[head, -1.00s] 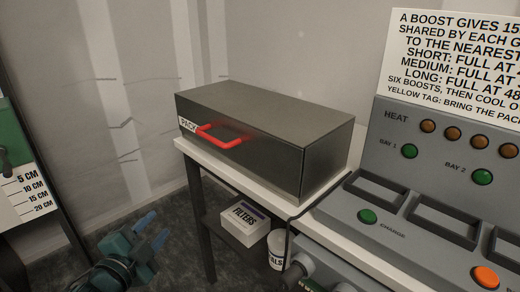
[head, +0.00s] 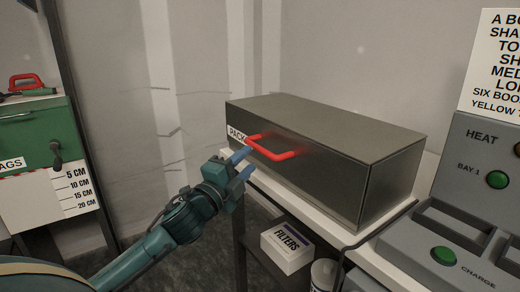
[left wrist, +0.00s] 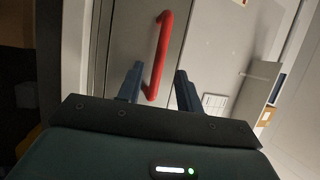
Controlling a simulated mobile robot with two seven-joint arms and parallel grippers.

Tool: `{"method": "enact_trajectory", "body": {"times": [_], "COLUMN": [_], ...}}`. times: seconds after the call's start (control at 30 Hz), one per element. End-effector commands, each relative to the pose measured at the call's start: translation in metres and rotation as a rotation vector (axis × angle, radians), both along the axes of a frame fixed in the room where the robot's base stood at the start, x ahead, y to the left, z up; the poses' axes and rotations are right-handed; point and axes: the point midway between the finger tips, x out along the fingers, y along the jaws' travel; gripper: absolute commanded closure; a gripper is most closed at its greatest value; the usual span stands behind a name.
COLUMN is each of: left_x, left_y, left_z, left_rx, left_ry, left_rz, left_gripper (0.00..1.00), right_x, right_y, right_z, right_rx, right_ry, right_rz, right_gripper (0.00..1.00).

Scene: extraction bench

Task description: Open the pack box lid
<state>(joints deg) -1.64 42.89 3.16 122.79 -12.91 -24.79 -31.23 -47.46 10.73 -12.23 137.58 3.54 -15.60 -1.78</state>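The pack box (head: 310,160) is a dark metal box, shut, on a white-topped bench. Its front has a red bar handle (head: 273,150) and a label reading PACK. My left gripper (head: 244,163) is open just in front of the handle's left end. In the left wrist view the red handle (left wrist: 159,55) runs between the two open fingers (left wrist: 158,85), nearer the left finger. The fingers are not closed on it, and I cannot tell whether they touch it. My right gripper is not in view.
A white FILTERS box (head: 287,248) sits on the shelf below the bench. A grey charging panel (head: 465,215) stands at the right. At the left are a green cabinet (head: 35,140) and a centimetre scale (head: 80,190). A wall is behind the box.

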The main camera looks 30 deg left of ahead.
Motion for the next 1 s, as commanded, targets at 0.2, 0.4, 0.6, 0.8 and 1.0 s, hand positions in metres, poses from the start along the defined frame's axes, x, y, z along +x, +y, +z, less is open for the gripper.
{"method": "enact_trajectory", "body": {"times": [0.2,0.4,0.6,0.8,1.0], "left_x": [0.035,0.057,0.064,0.064,0.064], "left_y": [0.001,0.001,0.000,0.000,0.000], "left_z": [0.008,0.011,0.011,0.011,0.011], "left_rx": [-0.001,-0.001,0.000,-0.001,-0.001], "left_ry": [-0.002,0.000,0.001,0.001,0.001], "left_rz": [0.001,0.001,0.000,0.000,0.000], "left_gripper": [0.64,0.64,0.64,0.64,0.78], "right_x": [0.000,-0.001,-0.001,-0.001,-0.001], "right_y": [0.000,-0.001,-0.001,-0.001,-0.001], "right_z": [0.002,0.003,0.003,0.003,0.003], "right_rx": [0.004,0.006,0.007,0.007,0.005], "right_ry": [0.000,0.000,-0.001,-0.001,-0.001], "right_rz": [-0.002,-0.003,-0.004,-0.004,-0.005], "right_gripper": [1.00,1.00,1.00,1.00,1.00]}}
